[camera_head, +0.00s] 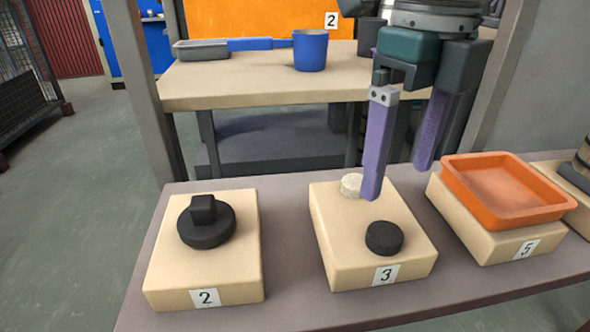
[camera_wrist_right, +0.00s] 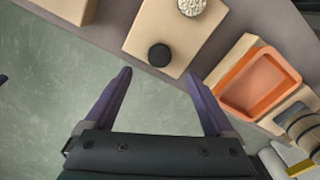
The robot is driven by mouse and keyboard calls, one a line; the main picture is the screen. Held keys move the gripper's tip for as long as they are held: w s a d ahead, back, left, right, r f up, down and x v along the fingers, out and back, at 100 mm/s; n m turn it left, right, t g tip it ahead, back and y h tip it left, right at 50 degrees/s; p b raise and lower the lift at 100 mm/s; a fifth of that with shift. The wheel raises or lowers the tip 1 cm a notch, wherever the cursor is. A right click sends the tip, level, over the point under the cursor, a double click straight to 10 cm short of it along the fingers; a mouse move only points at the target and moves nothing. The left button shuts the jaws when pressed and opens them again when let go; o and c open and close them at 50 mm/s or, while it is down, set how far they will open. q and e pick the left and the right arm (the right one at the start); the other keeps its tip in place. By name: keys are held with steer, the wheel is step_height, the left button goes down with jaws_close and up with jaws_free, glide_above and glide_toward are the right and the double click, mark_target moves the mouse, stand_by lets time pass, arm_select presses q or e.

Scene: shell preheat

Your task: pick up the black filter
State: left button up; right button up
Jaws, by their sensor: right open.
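The black filter (camera_head: 384,238), a short dark disc, lies on the front part of the wooden block numbered 3 (camera_head: 345,272). It also shows in the right wrist view (camera_wrist_right: 160,55), just beyond the fingertips and between their lines. A pale speckled disc (camera_head: 351,185) sits behind it on the same block, partly hidden by a finger in the head view. My right gripper (camera_head: 397,180) is open and empty, with purple fingers pointing down above the block, apart from the filter. My left gripper is absent from the head view; a small purple tip shows at the wrist view's left edge.
Block 2 (camera_head: 165,270) on the left bears a black knobbed piece (camera_head: 207,224). Block 5 (camera_head: 470,235) on the right bears an orange tray (camera_head: 500,215). Behind, a wooden-topped table (camera_head: 240,88) holds a blue cup (camera_head: 310,50). Bare grey surface separates the blocks.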

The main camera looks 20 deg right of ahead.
mark_target(386, 233)
step_height(386, 233, down, 3)
steer(key=shift+f+b, duration=0.1)
steer(key=shift+b, duration=0.45)
steer(key=f+b, duration=0.1)
steer(key=f, duration=0.1)
steer(key=f+b, duration=0.2)
steer(key=f, duration=0.1)
steer(key=shift+s+d+f, duration=0.1)
steer(key=shift+s+f, duration=0.1)
steer(key=shift+f, duration=0.15)
steer(key=shift+r, duration=0.1)
steer(key=c, duration=1.3)
jaws_close()
steer(key=shift+r, duration=0.15)
